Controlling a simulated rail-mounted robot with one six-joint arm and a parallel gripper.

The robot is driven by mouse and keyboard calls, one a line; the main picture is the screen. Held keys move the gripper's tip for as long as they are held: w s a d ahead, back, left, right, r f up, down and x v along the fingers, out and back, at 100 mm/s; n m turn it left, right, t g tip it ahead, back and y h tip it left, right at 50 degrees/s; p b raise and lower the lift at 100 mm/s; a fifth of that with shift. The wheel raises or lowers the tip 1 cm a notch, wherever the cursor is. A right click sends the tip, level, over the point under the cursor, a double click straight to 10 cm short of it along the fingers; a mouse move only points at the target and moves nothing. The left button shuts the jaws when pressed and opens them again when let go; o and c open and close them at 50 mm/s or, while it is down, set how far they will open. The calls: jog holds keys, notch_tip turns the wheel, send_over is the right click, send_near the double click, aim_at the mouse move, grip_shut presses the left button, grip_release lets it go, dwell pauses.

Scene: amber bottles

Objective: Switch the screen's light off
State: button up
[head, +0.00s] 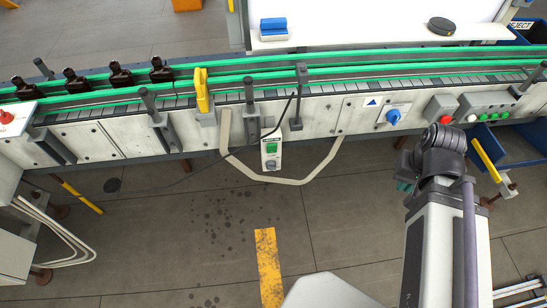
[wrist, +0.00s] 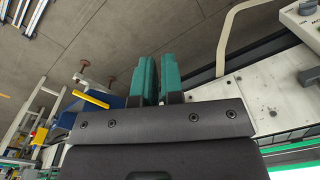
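The screen (head: 370,22) is a bright white panel behind the conveyor in the head view, and it looks lit. A small switch box (head: 270,152) hangs on the conveyor's front with a lit green part at the top and a dark round knob below; its label is too small to read. My gripper (head: 404,186) is in front of the conveyor, right of that box and well apart from it, partly hidden by my arm.
The conveyor (head: 90,140) has green rails and carries several amber bottles (head: 120,74) at left. A blue rotary knob (head: 393,116), a red button box (head: 442,107) and a green button box (head: 488,107) sit on its front at right. A beige cable guard (head: 290,181) loops below the switch box.

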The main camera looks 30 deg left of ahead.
jog(key=s+a+f+n+b, duration=0.1)
jog(key=a+f+n, duration=0.1)
jog(key=a, duration=0.3)
jog(key=s+a+f+n+y+b, duration=0.1)
jog(key=a+f+n+b, duration=0.1)
jog(key=a, duration=0.3)
jog(key=s+a+f+n+y+b, duration=0.1)
jog(key=a+f+n+b, duration=0.1)
jog(key=a, duration=0.3)
jog(key=shift+s+f+n, duration=0.15)
jog(key=shift+f+n, duration=0.35)
jog(key=shift+f, duration=0.4)
grip_shut()
jog(key=s+a+n+y+b, duration=0.1)
jog(key=a+n+y, duration=0.1)
jog(key=a+n, duration=0.5)
jog(key=s+a+r+n+t+y+b, duration=0.1)
jog(key=a+n+y, duration=0.2)
jog(key=a+n, duration=0.4)
jog(key=shift+s+r+n, duration=0.2)
jog(key=shift+s+n, duration=0.2)
jog(key=shift+f+b, duration=0.1)
jog(key=shift+b, duration=0.2)
